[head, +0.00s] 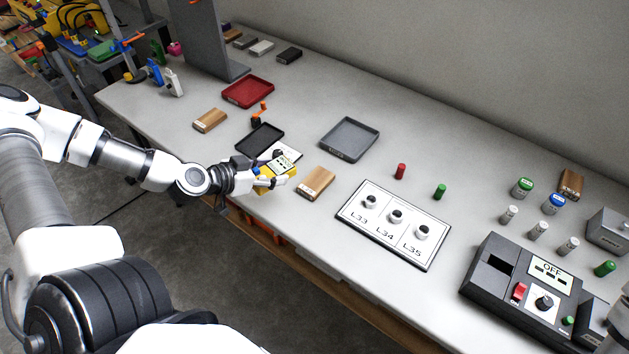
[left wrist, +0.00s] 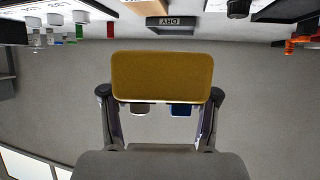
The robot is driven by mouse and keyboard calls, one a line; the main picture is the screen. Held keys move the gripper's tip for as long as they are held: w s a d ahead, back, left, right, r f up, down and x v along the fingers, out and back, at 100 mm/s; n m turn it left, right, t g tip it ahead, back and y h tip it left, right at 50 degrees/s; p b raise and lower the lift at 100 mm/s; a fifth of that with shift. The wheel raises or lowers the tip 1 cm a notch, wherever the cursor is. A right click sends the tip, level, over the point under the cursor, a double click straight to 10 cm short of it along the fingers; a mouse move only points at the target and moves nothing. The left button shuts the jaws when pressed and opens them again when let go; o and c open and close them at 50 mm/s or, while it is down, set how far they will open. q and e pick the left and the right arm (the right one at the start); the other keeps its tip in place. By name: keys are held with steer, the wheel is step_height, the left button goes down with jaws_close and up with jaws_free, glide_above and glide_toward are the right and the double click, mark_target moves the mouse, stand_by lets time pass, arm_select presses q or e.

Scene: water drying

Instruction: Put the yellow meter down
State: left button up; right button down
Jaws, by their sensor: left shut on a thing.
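The yellow meter (head: 277,172) has a pale display on its upper face and is in my left gripper (head: 268,181), near the front edge of the table. In the left wrist view the meter's flat yellow back (left wrist: 162,77) fills the space between the two fingers of the gripper (left wrist: 158,108). The fingers are shut on its sides. In the head view the meter overlaps a white card (head: 287,154) behind it. I cannot tell whether the meter touches the table. My right gripper is not clearly seen.
A wooden block (head: 315,183) lies close to the right of the meter. A black tray (head: 260,139), a grey tray (head: 349,139) and a red tray (head: 247,92) lie behind. A white labelled board (head: 394,224) and a black device with an OFF display (head: 527,292) stand further right.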

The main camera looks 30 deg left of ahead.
arm_select(q)
steer(key=shift+s+a+f+n+y, duration=0.45)
steer(key=shift+s+a+n+y, duration=0.05)
steer(key=shift+a, duration=0.1)
steer(key=shift+s+a+f+n+y, duration=0.4)
steer(key=shift+s+a+f, duration=0.05)
steer(key=shift+s, duration=0.15)
steer(key=shift+s+a+f+n+t+y, duration=0.3)
steer(key=shift+s+a+f+n+y, duration=0.1)
steer(key=shift+y, duration=0.1)
steer(key=shift+s+a, duration=0.1)
steer(key=shift+a, duration=0.05)
